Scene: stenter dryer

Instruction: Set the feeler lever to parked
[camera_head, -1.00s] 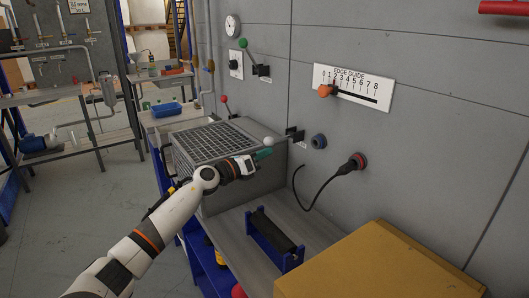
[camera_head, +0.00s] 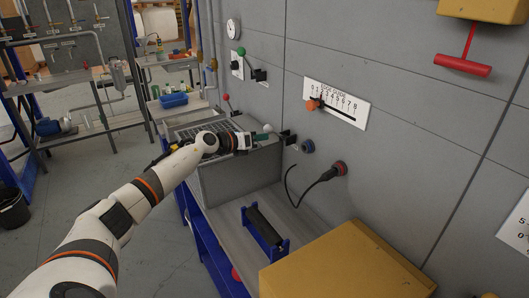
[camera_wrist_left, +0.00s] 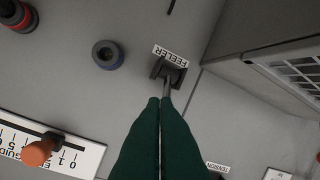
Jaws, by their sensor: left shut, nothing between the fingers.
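The feeler lever has a white knob (camera_head: 267,128) and a black bracket (camera_head: 288,137) on the grey wall. In the left wrist view its bracket (camera_wrist_left: 169,70) sits beside the FEELER label (camera_wrist_left: 170,55). A short piece of its shaft runs from the bracket toward my fingertips; the knob is hidden there. My left gripper (camera_head: 262,137) is shut and empty, its green fingers just below and beside the white knob. In the left wrist view the closed fingers (camera_wrist_left: 160,102) point at the bracket. I cannot tell whether they touch the lever. My right gripper is out of view.
A grey box with a grille (camera_head: 238,172) stands under my left forearm. Right of the lever are a round blue-grey socket (camera_head: 308,146), a plugged black cable (camera_head: 325,176) and the edge guide slider (camera_head: 313,104). Red-knobbed (camera_head: 226,98) and green-knobbed (camera_head: 241,51) levers are farther left.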

